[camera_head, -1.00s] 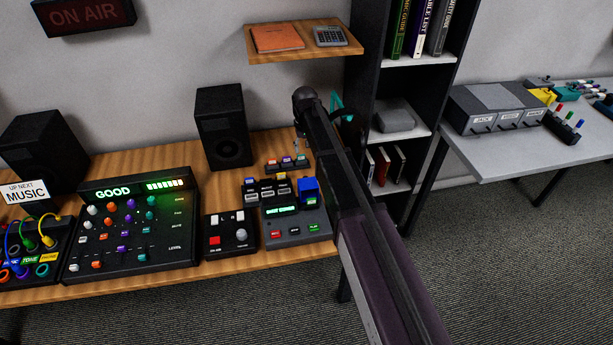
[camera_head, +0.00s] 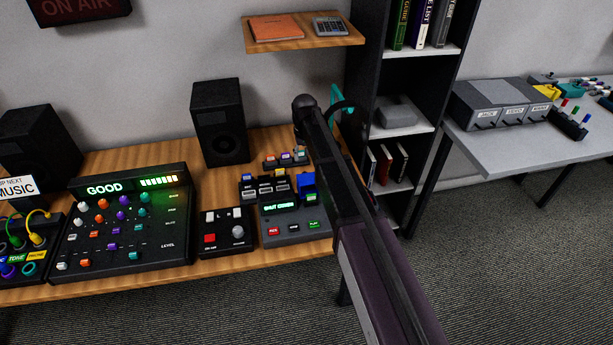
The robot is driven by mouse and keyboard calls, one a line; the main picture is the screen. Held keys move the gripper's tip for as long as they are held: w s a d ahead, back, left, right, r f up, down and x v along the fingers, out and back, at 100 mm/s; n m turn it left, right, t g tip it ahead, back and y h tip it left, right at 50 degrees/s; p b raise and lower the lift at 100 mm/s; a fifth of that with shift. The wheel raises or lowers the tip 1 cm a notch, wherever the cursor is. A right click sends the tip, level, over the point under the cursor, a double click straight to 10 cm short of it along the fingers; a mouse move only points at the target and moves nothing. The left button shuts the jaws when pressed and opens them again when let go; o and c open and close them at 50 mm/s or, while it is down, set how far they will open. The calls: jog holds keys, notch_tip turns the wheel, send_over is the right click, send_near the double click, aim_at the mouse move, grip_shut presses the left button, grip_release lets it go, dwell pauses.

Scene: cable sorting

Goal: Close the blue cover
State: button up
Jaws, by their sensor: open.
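The blue cover (camera_head: 307,181) stands raised at the back right of a dark grey console (camera_head: 292,239) on the wooden desk. The console's lit green screen (camera_head: 278,207) reads "SHUT COVER". Red, dark and green buttons line its front. My dark arm reaches from the lower right up to a rounded joint above the desk, just right of the cover and in front of part of the console's right side. I cannot make out my gripper; the arm seems to hide it.
A mixing board (camera_head: 124,245) and a small switch box (camera_head: 227,238) stand left of the console. A speaker (camera_head: 220,122) is behind. A small shelf (camera_head: 304,41) hangs above. A dark bookcase (camera_head: 448,75) and a grey table (camera_head: 520,150) are to the right.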

aim_at(307, 183)
jog(key=shift+f+b, duration=3.6)
jog(key=shift+f, duration=0.3)
